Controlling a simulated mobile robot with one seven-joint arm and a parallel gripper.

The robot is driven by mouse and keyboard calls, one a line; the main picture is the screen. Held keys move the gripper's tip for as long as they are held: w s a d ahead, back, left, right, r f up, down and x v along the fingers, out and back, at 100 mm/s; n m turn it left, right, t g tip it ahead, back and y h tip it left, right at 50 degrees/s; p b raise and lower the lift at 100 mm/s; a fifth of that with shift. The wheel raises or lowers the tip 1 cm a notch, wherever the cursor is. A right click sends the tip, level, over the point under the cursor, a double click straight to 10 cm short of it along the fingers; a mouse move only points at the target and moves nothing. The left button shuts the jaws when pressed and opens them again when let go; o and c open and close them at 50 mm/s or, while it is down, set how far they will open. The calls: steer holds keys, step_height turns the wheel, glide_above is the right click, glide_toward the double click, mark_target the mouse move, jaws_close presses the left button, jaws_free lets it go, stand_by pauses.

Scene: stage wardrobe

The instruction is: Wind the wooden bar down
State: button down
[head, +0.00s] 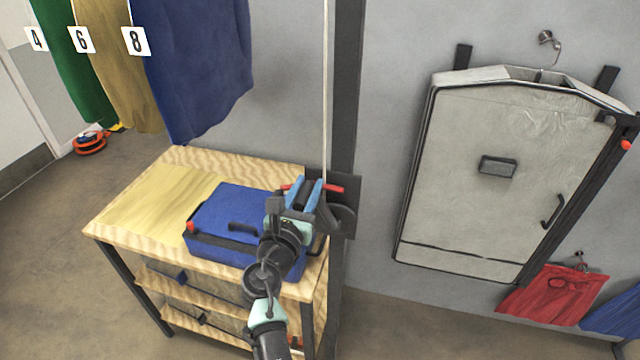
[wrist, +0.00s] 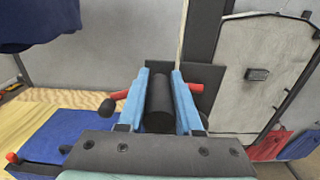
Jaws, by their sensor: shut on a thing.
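The wooden bar itself is out of view. A pale rope (head: 325,90) runs straight up from a dark winch (head: 343,218) on the wall post. My gripper (head: 305,186) is at the winch, its two blue fingers pointing away from me. In the wrist view, my gripper (wrist: 160,76) has its fingers on both sides of a black cylindrical grip (wrist: 160,108), shut on it. Red pieces (wrist: 208,88) stick out left and right of the fingers, with a black knob (wrist: 106,108) at the left. My gripper hides much of the winch.
A wooden table (head: 130,215) with a blue case (head: 225,215) stands left of and below my gripper. Green, tan and blue cloths (head: 200,60) hang at the upper left. A grey garment bag (head: 500,170) hangs on the right wall. A red cloth (head: 550,297) hangs below it.

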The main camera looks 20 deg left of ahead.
steer(key=shift+s+a+f+n, duration=0.1)
steer(key=shift+a+f+n, duration=0.25)
steer(key=shift+f, duration=0.2)
steer(key=shift+s+a+f+n, duration=0.1)
steer(key=shift+a+f+n, duration=0.25)
steer(key=shift+f, duration=0.15)
steer(key=shift+d, duration=0.1)
steer(key=c, duration=0.8)
jaws_free()
steer(key=shift+w+d, duration=0.1)
steer(key=shift+o, duration=1)
steer(key=shift+r, duration=0.3)
